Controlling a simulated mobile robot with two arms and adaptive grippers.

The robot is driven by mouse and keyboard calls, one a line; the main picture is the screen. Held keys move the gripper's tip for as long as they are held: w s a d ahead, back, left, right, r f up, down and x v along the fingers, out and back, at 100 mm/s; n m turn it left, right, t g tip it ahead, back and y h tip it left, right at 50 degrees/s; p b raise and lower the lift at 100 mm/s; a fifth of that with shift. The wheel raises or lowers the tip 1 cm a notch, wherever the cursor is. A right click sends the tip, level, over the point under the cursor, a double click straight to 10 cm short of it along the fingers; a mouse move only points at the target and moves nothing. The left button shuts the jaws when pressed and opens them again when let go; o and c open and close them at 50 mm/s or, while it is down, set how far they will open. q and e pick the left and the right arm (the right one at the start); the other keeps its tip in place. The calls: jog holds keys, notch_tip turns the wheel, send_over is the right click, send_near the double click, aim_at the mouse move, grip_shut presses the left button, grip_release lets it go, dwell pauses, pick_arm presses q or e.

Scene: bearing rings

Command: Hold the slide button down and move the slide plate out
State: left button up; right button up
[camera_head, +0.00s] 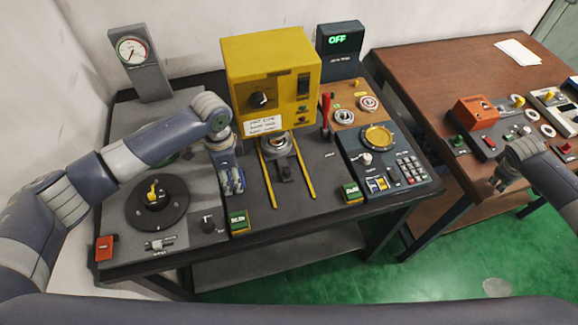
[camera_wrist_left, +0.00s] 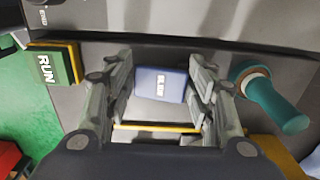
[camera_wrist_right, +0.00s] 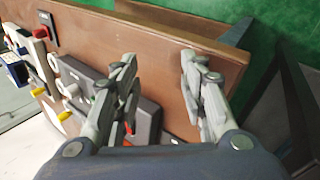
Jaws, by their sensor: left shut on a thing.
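The slide plate (camera_head: 287,172) is a dark piece with a small block on it, between two yellow rails (camera_head: 309,180) in front of the yellow machine (camera_head: 275,75). A ring lies at its far end, under the machine. In the head view my left gripper (camera_head: 233,185) points down left of the rails and hides the button. My right gripper (camera_head: 496,184) is open and empty over the brown table.
A green-topped RUN button (camera_head: 239,220) stands in front of my left gripper. A teal handle (camera_wrist_left: 275,97) is close beside its fingers. A keypad panel (camera_head: 385,160) is right of the rails. The brown table (camera_head: 430,80) holds several controls.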

jog(key=w+a+r+t+y, duration=0.1)
jog(key=w+a+r, duration=0.1)
jog(key=a, duration=0.7)
jog(key=w+a+r+n+t+y, duration=0.1)
jog(key=w+a+r, duration=0.1)
jog(key=w+a, duration=0.3)
jog(key=w+a+r+n+y, duration=0.1)
jog(key=w+a, duration=0.3)
jog(key=a, duration=0.9)
jog(key=shift+a+r+t+y, duration=0.3)
jog(key=shift+a+r+t, duration=0.1)
jog(key=shift+r, duration=0.15)
jog(key=a+r+n+y, duration=0.1)
jog(key=a+r, duration=0.1)
jog(key=a, duration=0.5)
jog(key=a+r+y, duration=0.1)
jog(key=a+r, duration=0.2)
jog(key=a, duration=0.3)
jog(key=n+g+y, duration=0.3)
jog(key=g+y, duration=0.1)
send_near(287, 170)
jog(key=x, duration=0.9)
jog(key=shift+d, duration=0.1)
jog(key=shift+r, duration=0.1)
grip_shut()
